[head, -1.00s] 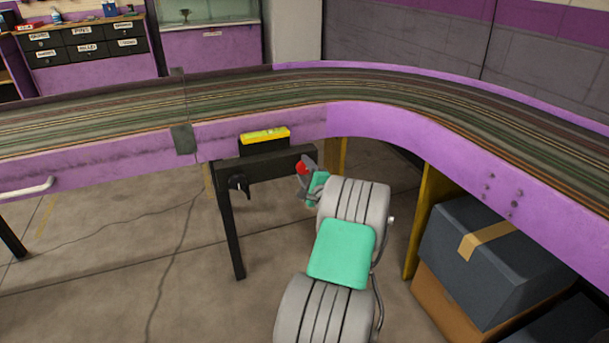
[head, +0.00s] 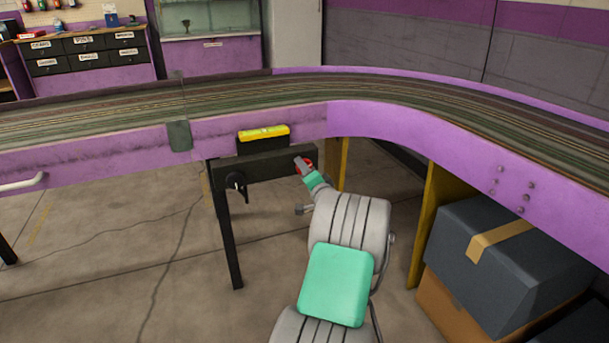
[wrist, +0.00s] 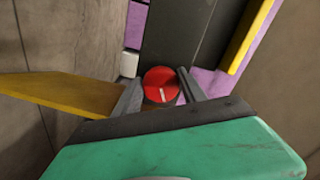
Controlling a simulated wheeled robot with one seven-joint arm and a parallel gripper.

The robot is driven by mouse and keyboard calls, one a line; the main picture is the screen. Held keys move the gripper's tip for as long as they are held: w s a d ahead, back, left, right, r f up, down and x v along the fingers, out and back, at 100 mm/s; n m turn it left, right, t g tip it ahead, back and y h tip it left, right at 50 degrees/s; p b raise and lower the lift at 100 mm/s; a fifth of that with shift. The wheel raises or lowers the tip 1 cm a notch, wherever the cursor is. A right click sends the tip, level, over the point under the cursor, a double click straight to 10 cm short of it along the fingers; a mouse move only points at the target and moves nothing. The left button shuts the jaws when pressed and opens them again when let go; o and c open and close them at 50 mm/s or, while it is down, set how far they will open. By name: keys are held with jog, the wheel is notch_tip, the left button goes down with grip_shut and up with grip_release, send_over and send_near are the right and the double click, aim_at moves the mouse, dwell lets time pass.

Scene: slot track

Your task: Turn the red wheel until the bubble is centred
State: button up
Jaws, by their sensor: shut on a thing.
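The red wheel (wrist: 160,84) sits at the right end of a dark crossbar (head: 262,166) under the purple track. In the wrist view it is a red disc with a pale line mark, between my two fingers. My gripper (wrist: 160,92) is shut on the wheel; in the head view my gripper (head: 302,165) covers part of the red wheel (head: 307,161). The yellow level (head: 264,133) lies on a dark block above the crossbar. Its vial shows as a bright yellow-green strip, but the bubble's place is too small to tell.
The purple track edge (head: 385,120) runs above and right of my arm. Yellow posts (head: 428,215) and stacked boxes (head: 500,260) stand at the right. The floor at left is open.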

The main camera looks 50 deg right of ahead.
jog(key=shift+n, duration=0.3)
jog(key=o, duration=1.3)
jog(key=shift+o, duration=0.2)
jog(key=p+v, duration=0.1)
jog(key=v, duration=0.7)
jog(key=shift+p, duration=0.4)
jog(key=shift+w, duration=0.15)
